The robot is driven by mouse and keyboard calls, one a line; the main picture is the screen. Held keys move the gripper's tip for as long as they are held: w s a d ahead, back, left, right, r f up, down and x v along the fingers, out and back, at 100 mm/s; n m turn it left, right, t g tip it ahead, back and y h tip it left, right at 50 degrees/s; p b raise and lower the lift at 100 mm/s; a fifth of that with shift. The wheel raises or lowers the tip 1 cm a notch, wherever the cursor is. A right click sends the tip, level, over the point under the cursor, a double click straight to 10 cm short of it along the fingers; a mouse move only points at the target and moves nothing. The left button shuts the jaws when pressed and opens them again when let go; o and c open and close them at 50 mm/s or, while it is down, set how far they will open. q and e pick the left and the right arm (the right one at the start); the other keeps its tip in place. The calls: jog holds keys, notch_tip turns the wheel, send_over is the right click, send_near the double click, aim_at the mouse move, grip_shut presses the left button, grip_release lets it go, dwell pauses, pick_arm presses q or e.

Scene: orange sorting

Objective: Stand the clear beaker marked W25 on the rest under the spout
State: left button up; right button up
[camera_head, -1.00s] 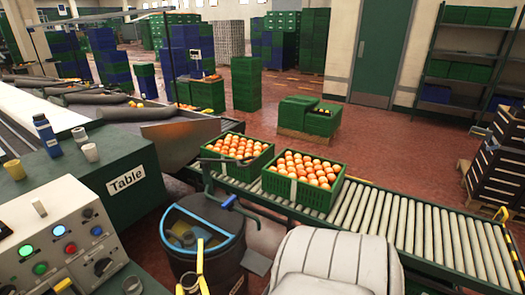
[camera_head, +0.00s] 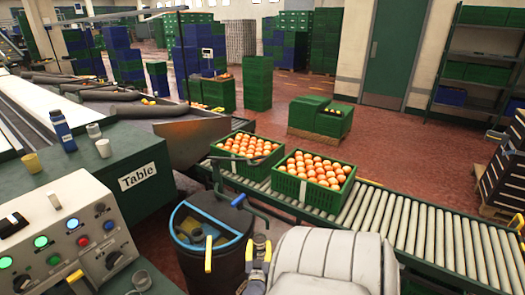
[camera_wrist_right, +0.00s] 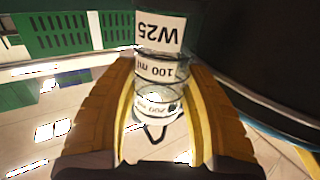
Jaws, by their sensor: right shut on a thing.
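My right gripper (camera_head: 258,258) is at the lower middle of the head view, just right of the dark drum, in front of the roller conveyor. It is shut on the clear beaker (camera_head: 262,243). In the right wrist view the beaker (camera_wrist_right: 160,68) is between the yellow-edged fingers, and its label W25 reads upside down, with "100 ml" below it. The beaker is in the air. I cannot make out the spout or the rest. My left gripper is out of view.
Two green crates of oranges (camera_head: 312,202) sit on the roller conveyor (camera_head: 420,232). A control panel (camera_head: 75,238) with lit buttons is at the left. The green table (camera_head: 150,150) bears a blue bottle (camera_head: 61,132) and several cups.

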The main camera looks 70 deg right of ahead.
jog(key=s+d+g, duration=0.1)
jog(key=s+d, duration=0.1)
jog(key=d, duration=0.2)
jog(key=shift+m, duration=0.4)
jog(key=shift+d+f, duration=0.15)
jog(key=shift+f, duration=4.55)
jog(key=shift+f, duration=0.1)
jog(key=o, duration=1.1)
